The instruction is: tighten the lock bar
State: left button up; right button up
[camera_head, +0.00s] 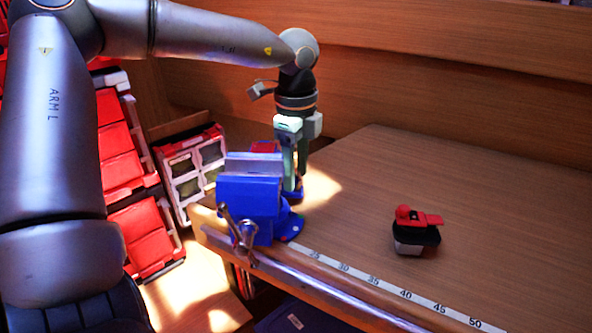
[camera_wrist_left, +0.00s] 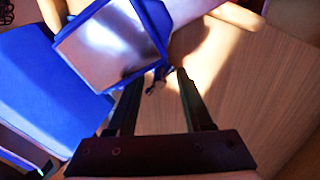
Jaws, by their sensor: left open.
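A blue bench vise (camera_head: 250,205) stands at the left corner of the wooden bench, its handle hanging at the front. My left gripper (camera_head: 294,185) points down just behind and right of the vise, its fingers apart. In the left wrist view, the blue vise body and its shiny metal face (camera_wrist_left: 115,45) fill the upper left. A small dark blue piece, possibly the lock bar (camera_wrist_left: 157,80), shows between the open fingertips (camera_wrist_left: 159,76). I cannot tell whether the fingers touch it. The head view does not show the lock bar clearly.
A red and black tool (camera_head: 415,230) lies on the bench to the right. A numbered measuring strip (camera_head: 375,281) runs along the front edge. Red bins (camera_head: 120,160) stand at the left, below my left arm. The bench's middle and back are clear.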

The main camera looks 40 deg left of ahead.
pick_arm(q)
jog(key=shift+f, duration=0.35)
grip_shut()
dwell(0.4)
